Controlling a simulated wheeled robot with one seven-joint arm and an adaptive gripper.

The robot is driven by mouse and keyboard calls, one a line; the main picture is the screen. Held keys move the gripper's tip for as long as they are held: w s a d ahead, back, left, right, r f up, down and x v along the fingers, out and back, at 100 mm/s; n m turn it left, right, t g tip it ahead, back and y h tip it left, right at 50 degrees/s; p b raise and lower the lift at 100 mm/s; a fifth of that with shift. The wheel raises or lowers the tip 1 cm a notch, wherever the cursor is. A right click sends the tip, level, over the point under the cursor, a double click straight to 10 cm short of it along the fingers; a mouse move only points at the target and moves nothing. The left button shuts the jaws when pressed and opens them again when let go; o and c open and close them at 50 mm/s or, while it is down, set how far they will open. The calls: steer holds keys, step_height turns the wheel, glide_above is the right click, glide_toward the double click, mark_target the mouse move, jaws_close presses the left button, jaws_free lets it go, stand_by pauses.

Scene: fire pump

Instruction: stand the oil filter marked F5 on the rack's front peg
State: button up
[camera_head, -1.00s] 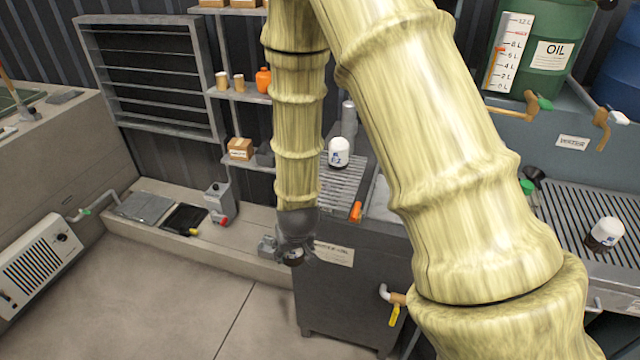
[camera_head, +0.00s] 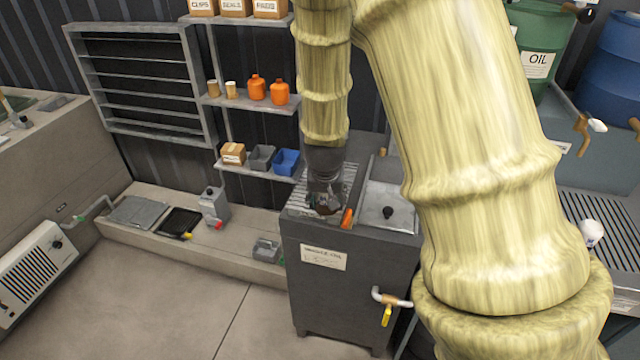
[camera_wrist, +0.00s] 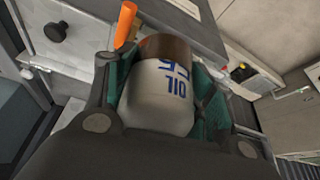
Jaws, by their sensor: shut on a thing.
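My gripper (camera_head: 324,205) is over the slatted grate (camera_head: 300,204) on top of the dark cabinet, pointing down. In the wrist view it is shut on a white oil filter (camera_wrist: 158,100) with a brown end. Blue lettering on the filter reads OIL and F5, upside down in this view. In the head view the gripper mostly hides the filter, and I cannot tell whether it touches the grate. A second white filter (camera_head: 590,233) stands at the right, partly behind my arm. I cannot make out the rack's front peg.
An orange part (camera_head: 347,218) sticks up at the grate's front edge, close to my gripper; it also shows in the wrist view (camera_wrist: 125,24). A grey lid with a black knob (camera_head: 387,212) lies to the right. Shelves with bins (camera_head: 287,161) stand behind left.

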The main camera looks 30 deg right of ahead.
steer(key=w+d+p, duration=0.1)
steer(key=w, duration=0.2)
steer(key=w+d+p, duration=0.1)
steer(key=w, duration=0.2)
steer(key=w+d, duration=0.1)
steer(key=w, duration=0.2)
steer(key=shift+w+d+f+p, duration=0.1)
steer(key=shift+d+f+p, duration=0.25)
steer(key=shift+d+p, duration=0.05)
steer(key=shift+d+f+p, duration=0.1)
steer(key=shift+f+p, duration=0.55)
steer(key=shift+f, duration=1.25)
steer(key=shift+f, duration=0.1)
steer(key=o, duration=1.3)
steer(key=shift+r, duration=0.25)
steer(key=b+v, duration=0.2)
steer(key=v, duration=1)
steer(key=shift+f, duration=0.1)
